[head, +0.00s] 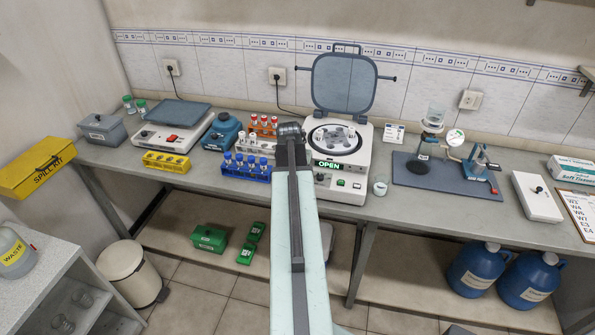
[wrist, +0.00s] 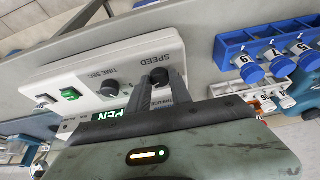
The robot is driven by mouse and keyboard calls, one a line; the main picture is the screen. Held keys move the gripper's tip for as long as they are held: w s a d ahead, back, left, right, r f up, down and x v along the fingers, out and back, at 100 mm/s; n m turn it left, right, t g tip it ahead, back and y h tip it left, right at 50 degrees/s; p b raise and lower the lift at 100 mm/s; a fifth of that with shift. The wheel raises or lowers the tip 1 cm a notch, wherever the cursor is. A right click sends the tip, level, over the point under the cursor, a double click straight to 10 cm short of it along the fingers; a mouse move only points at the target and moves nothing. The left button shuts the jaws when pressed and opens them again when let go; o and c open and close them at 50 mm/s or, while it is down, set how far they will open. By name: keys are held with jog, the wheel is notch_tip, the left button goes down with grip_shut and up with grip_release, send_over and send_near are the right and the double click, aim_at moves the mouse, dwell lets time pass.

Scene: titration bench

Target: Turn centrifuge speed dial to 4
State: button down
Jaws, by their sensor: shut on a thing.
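The centrifuge (head: 353,187) stands on the bench with its lid (head: 345,83) raised and a green display (head: 328,165) reading OPEN. In the wrist view its white front panel (wrist: 125,58) appears upside down. The black speed dial (wrist: 159,76) sits by the SPEED label, and my gripper (wrist: 157,88) is shut on it. The fingers cover part of the dial, and its pointer and any scale numbers cannot be read. In the head view my arm hides the dial and the fingertips.
The time dial (wrist: 109,88) and a green button (wrist: 70,94) are close beside my fingers. A blue tube rack (head: 246,175) stands just left of the centrifuge; it also shows in the wrist view (wrist: 262,42).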

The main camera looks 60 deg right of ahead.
jog(key=c, duration=1.2)
grip_release()
jog(key=shift+o, duration=0.2)
jog(key=p+v, duration=0.7)
jog(key=v, duration=0.1)
jog(key=shift+f, duration=0.1)
